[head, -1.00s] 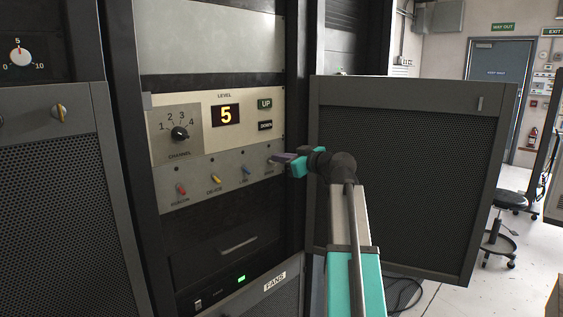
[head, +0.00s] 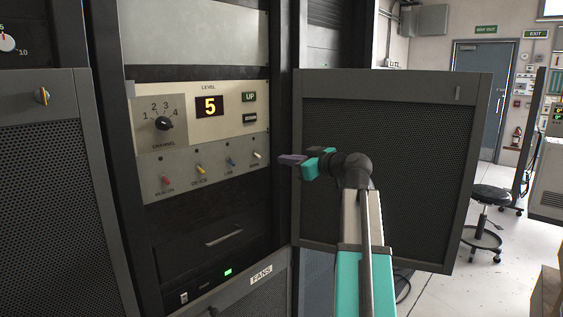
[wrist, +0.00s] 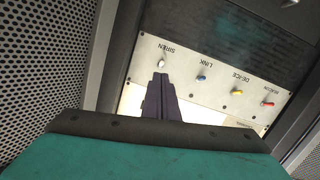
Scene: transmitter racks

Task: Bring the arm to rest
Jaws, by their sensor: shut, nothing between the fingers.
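My gripper (head: 293,160) is shut and empty in the head view, at the right edge of the rack's control panel (head: 198,128). My arm reaches up from the bottom right of that view. In the wrist view the closed fingers (wrist: 161,92) show in the middle, apart from the panel as far as I can tell. The white siren switch (wrist: 161,64) is just beyond them, with the blue link (wrist: 201,78), yellow de-ice (wrist: 237,93) and red beacon (wrist: 268,103) switches in a row to the right.
An open mesh door (head: 385,160) stands behind and right of my arm. Another mesh door (head: 55,180) is at the left. The level display (head: 209,107) reads 5. A stool (head: 489,196) stands on open floor at the right.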

